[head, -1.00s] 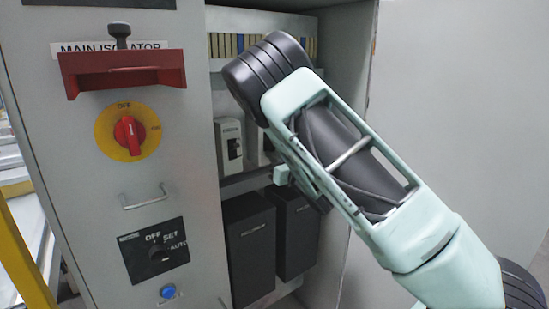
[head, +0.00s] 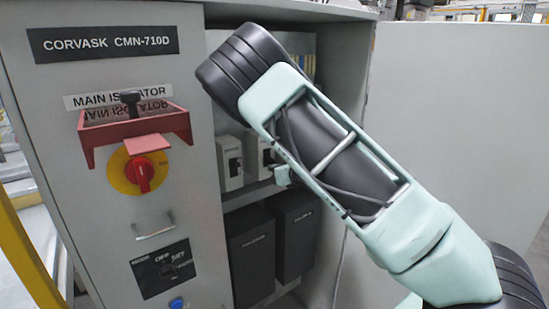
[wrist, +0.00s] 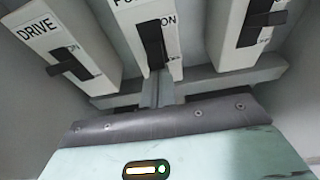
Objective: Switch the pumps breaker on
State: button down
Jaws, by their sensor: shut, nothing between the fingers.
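In the wrist view, the pumps breaker (wrist: 148,18) is the middle one of three pale breakers, its label partly cut off by the top edge. Its black lever (wrist: 154,45) stands between ON and OFF marks; I cannot tell which position it is in. My gripper (wrist: 157,92) is shut and empty, its narrow grey tip just below that lever; I cannot tell whether they touch. In the head view, my arm covers most of the gripper and hides the pumps breaker or part of it.
The DRIVE breaker (wrist: 62,45) is close on the left and another breaker (wrist: 250,30) on the right, both with black levers. In the head view, the cabinet's front panel carries a red-guarded isolator knob (head: 140,175). Dark boxes (head: 252,255) sit below the breakers.

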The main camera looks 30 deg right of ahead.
aim_at(272, 160)
notch_tip(272, 160, up, 2)
jog(key=g+p, duration=0.1)
jog(key=p, duration=0.1)
jog(key=g+p, duration=0.1)
jog(key=p, duration=0.1)
jog(key=shift+r+g, duration=0.25)
jog(key=shift+g, duration=0.15)
jog(key=shift+s+f, duration=0.1)
jog(key=shift+f, duration=0.3)
jog(key=shift+r, duration=0.1)
jog(key=shift+r+p, duration=0.5)
jog(key=shift+r, duration=0.2)
